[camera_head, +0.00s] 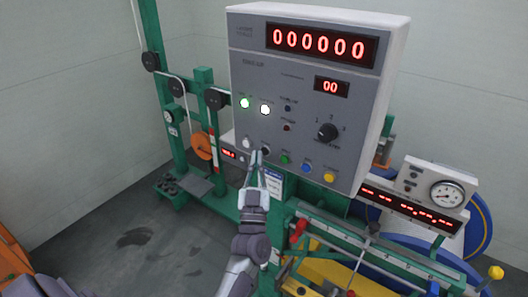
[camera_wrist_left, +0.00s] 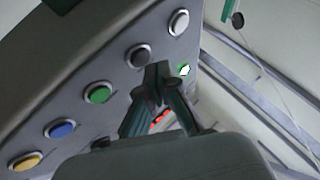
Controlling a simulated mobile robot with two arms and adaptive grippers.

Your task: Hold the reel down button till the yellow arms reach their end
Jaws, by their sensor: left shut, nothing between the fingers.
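The grey control panel (camera_head: 300,90) carries a bottom row of round buttons: white (camera_head: 246,143), black (camera_head: 265,149), green (camera_head: 285,159), blue (camera_head: 307,167) and yellow (camera_head: 329,176). Their labels are too small to read, so I cannot tell which one is reel down. My left gripper (camera_head: 254,156) is shut and empty, its fingertips at the panel's lower edge by the black button. In the left wrist view the fingertips (camera_wrist_left: 160,72) lie beside the black button (camera_wrist_left: 138,56); contact is unclear. Yellow machine parts (camera_head: 335,277) show low, partly hidden. My right gripper is out of view.
A green frame with black pulleys (camera_head: 215,99) stands left of the panel. A gauge box (camera_head: 440,190) and red displays sit to the right. Green rails (camera_head: 370,250) and a red-handled lever (camera_head: 299,230) lie below. Open floor (camera_head: 120,250) is at left.

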